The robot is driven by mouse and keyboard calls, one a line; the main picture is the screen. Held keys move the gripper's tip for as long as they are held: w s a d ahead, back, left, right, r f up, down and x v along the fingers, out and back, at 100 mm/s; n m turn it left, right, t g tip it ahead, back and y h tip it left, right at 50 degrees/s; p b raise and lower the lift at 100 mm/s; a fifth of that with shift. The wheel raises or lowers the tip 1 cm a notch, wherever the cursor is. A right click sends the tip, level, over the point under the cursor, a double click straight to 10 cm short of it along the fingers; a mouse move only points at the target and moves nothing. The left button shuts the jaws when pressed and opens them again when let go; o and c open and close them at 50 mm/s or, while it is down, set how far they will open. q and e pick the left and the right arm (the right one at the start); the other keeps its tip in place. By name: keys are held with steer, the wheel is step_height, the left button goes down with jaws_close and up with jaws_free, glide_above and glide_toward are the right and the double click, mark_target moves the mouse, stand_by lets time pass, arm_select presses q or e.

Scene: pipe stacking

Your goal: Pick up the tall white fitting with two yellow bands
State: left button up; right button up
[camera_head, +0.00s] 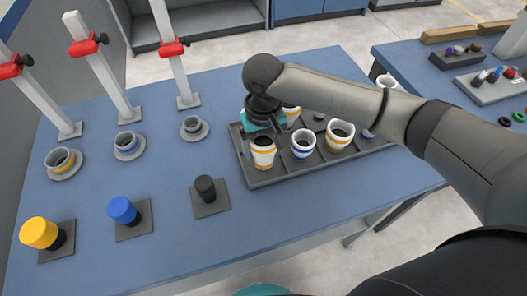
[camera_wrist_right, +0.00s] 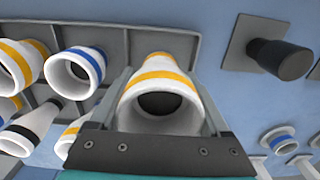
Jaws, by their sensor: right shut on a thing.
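The tall white fitting with two yellow bands (camera_head: 263,159) is at the front left corner of the grey tray. It appears upright, and I cannot tell whether it still touches the tray floor. My right gripper (camera_head: 262,134) reaches down over it from behind and is shut on it. In the right wrist view the fitting (camera_wrist_right: 160,80) sits between the two fingers, its dark open mouth facing the camera and both yellow bands showing. My left gripper is in neither view.
The grey tray (camera_head: 256,182) also holds a blue-banded white fitting (camera_head: 303,145), a yellow-banded one (camera_head: 340,136) and others, close on the right. A black plug on a plate (camera_head: 205,188) stands left of the tray. Posts with red clamps (camera_head: 174,48) rise at the back left.

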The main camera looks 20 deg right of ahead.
mark_target(263, 143)
step_height(263, 143, up, 18)
steer(key=p, duration=0.4)
steer(key=shift+f, duration=0.15)
